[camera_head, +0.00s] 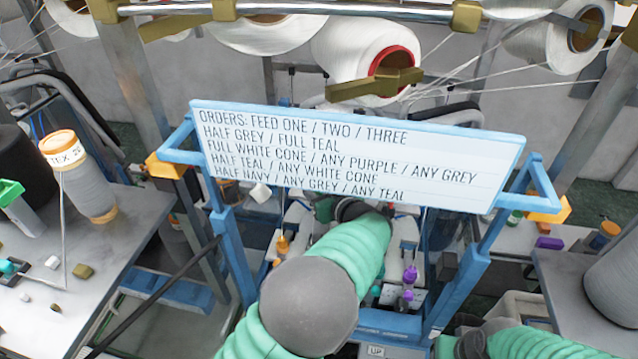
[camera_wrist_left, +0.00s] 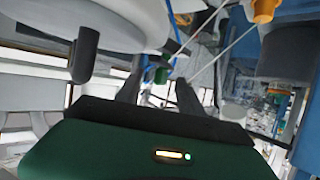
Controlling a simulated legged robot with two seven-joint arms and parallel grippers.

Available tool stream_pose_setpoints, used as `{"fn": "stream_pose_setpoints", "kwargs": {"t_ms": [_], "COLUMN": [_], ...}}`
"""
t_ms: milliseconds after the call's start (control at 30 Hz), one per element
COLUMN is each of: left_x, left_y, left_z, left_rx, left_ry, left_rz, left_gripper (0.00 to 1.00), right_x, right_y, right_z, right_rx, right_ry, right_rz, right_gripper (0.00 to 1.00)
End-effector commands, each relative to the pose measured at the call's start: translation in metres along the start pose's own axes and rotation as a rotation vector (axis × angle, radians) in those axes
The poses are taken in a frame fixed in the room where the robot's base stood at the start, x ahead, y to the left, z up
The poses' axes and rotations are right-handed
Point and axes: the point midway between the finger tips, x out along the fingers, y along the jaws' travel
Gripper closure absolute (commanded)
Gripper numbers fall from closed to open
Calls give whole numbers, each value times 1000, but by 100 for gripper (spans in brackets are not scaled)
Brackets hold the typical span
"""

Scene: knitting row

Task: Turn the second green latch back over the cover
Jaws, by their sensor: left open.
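My left arm reaches forward under the order board in the head view, and its hand is mostly hidden behind the board's lower edge. In the left wrist view my left gripper (camera_wrist_left: 158,92) has its two dark fingers apart, with nothing visible held between them. Pale and white machine parts lie beyond the fingers. I cannot make out the green latches or the cover in either view. My right gripper is not visible; only part of my right arm shows at the lower right of the head view.
The order board (camera_head: 350,155) hangs on a blue frame (camera_head: 232,255) across the middle. Thread cones (camera_head: 365,50) are overhead. A grey table (camera_head: 40,320) at left holds a grey cone (camera_head: 88,178) and small pieces. Another grey cone (camera_head: 615,285) stands at right.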

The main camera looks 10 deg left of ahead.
Motion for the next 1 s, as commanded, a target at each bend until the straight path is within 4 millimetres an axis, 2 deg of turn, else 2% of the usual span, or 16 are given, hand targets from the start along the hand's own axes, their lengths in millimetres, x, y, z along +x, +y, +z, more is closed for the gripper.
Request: {"fn": "stream_pose_setpoints", "kwargs": {"t_ms": [267,633,1000], "left_x": [4,4,4], "left_y": [0,0,1], "left_z": [0,0,0], "left_rx": [-1,-1,-1], "left_ry": [1,0,0], "left_rz": [0,1,1], "left_gripper": [55,100,100], "right_x": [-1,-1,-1], "right_y": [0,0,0], "right_z": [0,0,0], "right_rx": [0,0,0], "right_ry": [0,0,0], "right_rz": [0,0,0], "right_gripper": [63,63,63]}}
